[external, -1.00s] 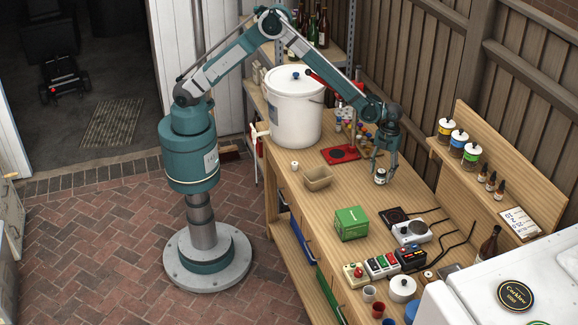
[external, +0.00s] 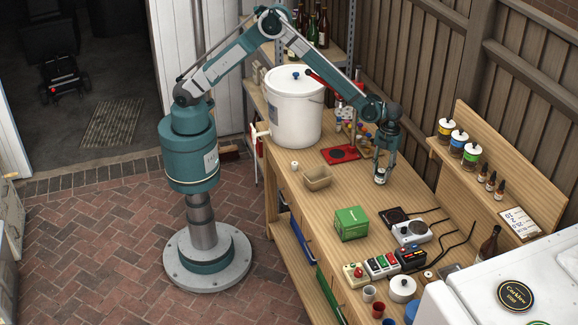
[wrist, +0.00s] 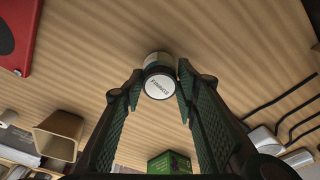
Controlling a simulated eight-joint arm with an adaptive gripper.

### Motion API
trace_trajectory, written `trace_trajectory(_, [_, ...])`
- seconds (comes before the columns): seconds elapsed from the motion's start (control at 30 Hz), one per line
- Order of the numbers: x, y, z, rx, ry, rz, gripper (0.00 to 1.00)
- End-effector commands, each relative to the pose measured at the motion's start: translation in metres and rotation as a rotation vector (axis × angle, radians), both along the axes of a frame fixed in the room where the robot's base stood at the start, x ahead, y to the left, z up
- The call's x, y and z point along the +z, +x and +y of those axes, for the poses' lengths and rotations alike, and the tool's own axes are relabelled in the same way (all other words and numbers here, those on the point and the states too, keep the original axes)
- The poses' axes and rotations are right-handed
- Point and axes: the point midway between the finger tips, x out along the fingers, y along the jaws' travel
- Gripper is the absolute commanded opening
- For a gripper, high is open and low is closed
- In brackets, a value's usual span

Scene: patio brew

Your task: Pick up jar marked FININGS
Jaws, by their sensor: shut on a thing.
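The jar marked FININGS (wrist: 159,87) shows in the wrist view, with a white lid that bears its name and a dark body with a pale base. My gripper (wrist: 158,84) is shut on it, with one finger pad against each side. In the external view the jar (external: 380,177) is small, between the fingertips of my gripper (external: 382,170), at the bench top behind the green box. I cannot tell whether the jar touches the wood. Its lower body is partly hidden by the fingers.
A green box (external: 351,223) and an open tan box (external: 318,178) stand on the bench. A red pad (external: 340,153) and a large white bucket (external: 294,110) are farther back. A black plate (external: 394,216) and a scale (external: 411,232) with cables stand nearer the front. Bare wood surrounds the jar.

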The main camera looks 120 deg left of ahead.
Motion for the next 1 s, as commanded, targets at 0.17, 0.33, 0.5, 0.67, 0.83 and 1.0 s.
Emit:
trace_trajectory(0.17, [0.012,0.0,0.0,0.0,0.0,0.0,0.17])
trace_trajectory(0.33, [0.034,0.0,0.0,0.0,0.0,0.0,0.17])
trace_trajectory(0.5, [0.061,0.0,0.0,0.0,0.0,0.0,0.17])
trace_trajectory(0.67, [0.082,0.0,0.0,0.0,0.0,0.0,0.17])
trace_trajectory(0.83, [0.095,0.0,0.0,0.0,0.0,0.0,0.17])
trace_trajectory(1.0, [0.098,0.0,0.0,0.0,0.0,0.0,0.17])
